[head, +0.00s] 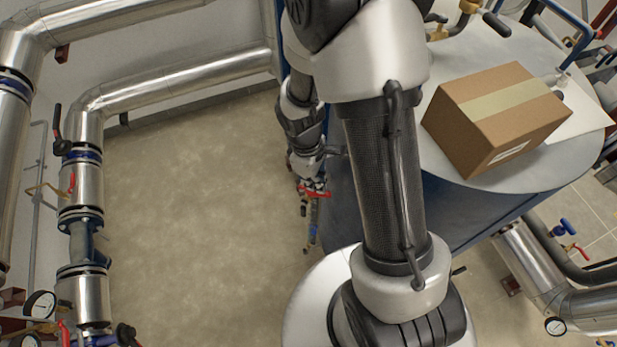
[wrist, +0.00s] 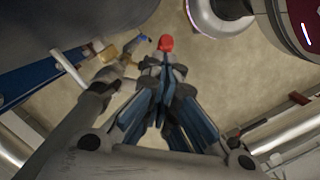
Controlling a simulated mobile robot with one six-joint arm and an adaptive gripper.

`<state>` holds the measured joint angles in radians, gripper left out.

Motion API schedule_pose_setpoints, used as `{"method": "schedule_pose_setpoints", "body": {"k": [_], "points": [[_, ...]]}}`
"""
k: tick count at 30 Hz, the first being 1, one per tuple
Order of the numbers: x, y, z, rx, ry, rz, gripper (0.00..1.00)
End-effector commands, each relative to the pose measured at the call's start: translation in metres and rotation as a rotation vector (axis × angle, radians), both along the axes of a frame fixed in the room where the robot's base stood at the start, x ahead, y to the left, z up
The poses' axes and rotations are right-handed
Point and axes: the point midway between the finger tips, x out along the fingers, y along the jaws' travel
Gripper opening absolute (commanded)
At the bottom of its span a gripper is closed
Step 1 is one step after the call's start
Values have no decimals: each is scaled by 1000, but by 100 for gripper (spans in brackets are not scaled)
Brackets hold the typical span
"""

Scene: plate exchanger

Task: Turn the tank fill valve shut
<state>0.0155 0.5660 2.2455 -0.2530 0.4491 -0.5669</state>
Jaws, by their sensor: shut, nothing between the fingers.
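A small red handle (head: 314,192) shows beside the tank (head: 465,222), above brass fittings (head: 307,210); I take it for the fill valve's handle. In the wrist view its rounded red end (wrist: 166,43) lies just beyond the fingertips of my gripper (wrist: 165,62). Whether they touch I cannot tell. My gripper is shut and empty, its fingers pointing at the red end. A brass fitting (wrist: 107,54) with a grey pipe lies to the left of the fingers. In the head view my gripper (head: 307,184) is small and partly merges with the valve. The valve body is mostly hidden.
A cardboard box (head: 497,115) sits on the tank top. Steel pipes with valves and gauges (head: 39,304) run along the left wall. The floor (head: 200,210) left of the tank is clear.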

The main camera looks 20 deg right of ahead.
Motion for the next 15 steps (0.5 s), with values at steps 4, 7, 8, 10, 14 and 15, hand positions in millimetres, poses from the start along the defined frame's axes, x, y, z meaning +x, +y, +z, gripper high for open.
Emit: {"method": "schedule_pose_setpoints", "body": {"k": [4,7,8,10,14,15], "points": [[-10,-8,-8,0,5,-3,0],[-14,-12,-13,0,6,-2,0],[-15,-13,-14,0,6,-2,0],[-16,-15,-17,0,5,-3,0],[-19,-17,-22,0,4,-2,0],[-19,-18,-23,0,4,-1,0]]}}
